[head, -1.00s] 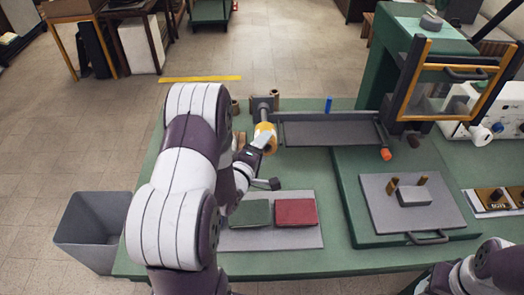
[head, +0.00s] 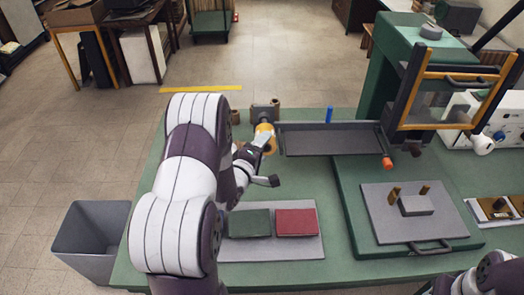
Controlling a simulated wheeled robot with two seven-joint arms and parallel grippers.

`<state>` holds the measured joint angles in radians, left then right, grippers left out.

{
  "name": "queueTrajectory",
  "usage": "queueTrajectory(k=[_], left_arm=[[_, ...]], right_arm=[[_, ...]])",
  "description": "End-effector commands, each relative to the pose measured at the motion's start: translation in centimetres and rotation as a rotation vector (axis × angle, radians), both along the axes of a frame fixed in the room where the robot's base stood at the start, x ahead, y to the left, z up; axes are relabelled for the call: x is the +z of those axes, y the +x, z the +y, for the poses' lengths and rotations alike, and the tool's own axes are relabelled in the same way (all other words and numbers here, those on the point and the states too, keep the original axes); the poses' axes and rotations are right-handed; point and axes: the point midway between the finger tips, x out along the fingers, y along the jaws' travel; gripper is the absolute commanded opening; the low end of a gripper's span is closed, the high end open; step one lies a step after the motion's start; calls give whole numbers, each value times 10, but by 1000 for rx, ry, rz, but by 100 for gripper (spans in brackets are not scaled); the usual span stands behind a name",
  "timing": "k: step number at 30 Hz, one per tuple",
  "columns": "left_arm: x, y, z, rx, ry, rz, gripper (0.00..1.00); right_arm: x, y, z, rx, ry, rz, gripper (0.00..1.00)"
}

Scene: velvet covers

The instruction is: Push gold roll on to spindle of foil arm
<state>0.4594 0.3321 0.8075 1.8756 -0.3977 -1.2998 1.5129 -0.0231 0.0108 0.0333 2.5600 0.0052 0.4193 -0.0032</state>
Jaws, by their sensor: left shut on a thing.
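The gold roll (head: 265,131) is at the left end of the foil arm (head: 330,139), just in front of a small grey block (head: 265,111). My left gripper (head: 262,141) is shut on the near side of the roll, its arm reaching in from the left. The spindle is hidden behind the roll and gripper, so I cannot tell how far the roll sits on it. Of my right arm only a link shows at the bottom right; its gripper is out of view.
A green and a red velvet cover (head: 296,221) lie on a grey board. A green press (head: 400,70) with an orange-framed guard stands at the right, its grey plate (head: 420,235) in front. A grey bin (head: 92,240) stands left of the table. Brown rolls (head: 235,117) stand behind the gripper.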

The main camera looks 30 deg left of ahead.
Motion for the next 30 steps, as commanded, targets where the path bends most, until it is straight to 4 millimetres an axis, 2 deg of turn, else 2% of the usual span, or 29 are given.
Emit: queueTrajectory(k=[30], left_arm=[[-3,35,22,1,1,-3,1]], right_arm=[[-11,0,0,0,0,0,55]])
